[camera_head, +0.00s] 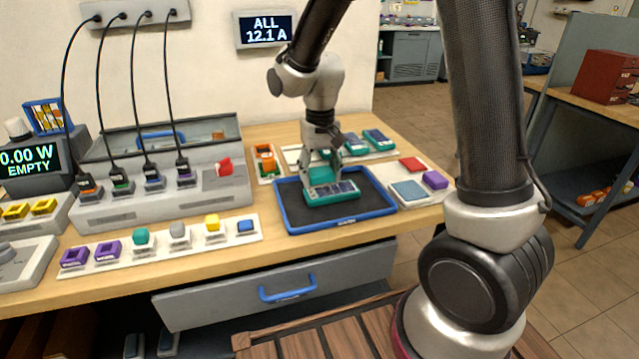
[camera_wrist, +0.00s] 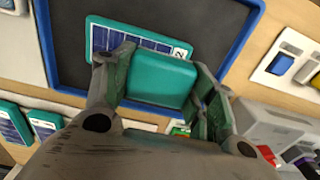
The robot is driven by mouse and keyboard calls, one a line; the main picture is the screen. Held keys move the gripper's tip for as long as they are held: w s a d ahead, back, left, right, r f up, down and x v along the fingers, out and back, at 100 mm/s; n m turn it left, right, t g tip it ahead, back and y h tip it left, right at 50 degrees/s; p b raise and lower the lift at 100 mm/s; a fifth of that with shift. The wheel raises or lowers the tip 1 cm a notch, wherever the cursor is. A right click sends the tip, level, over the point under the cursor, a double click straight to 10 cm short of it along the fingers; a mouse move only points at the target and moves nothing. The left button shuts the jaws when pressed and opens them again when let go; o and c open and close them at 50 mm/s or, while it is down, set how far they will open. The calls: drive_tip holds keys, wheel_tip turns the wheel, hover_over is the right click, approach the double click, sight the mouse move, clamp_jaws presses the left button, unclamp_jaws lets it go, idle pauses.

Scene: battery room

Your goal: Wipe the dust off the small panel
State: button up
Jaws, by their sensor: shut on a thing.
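The small panel (camera_head: 335,195) has dark blue cells and a teal frame and lies in the blue-rimmed tray (camera_head: 343,228). It also shows in the wrist view (camera_wrist: 130,43), with a small "2" label at one end. My gripper (camera_head: 325,158) is over the panel, shut on a teal block (camera_wrist: 160,78). The block covers part of the panel; I cannot tell whether it touches the surface. Dust cannot be made out on the visible cells.
More teal panels (camera_head: 376,138) lie behind the tray. A white board to the right holds a light blue pad (camera_head: 408,190), a red piece (camera_head: 412,163) and a purple block (camera_head: 434,180). A cabled charger (camera_head: 150,200) stands left. The tray's right side is clear.

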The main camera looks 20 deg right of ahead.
drive_tip(key=shift+r, duration=2.65)
drive_tip(key=shift+a, duration=0.1)
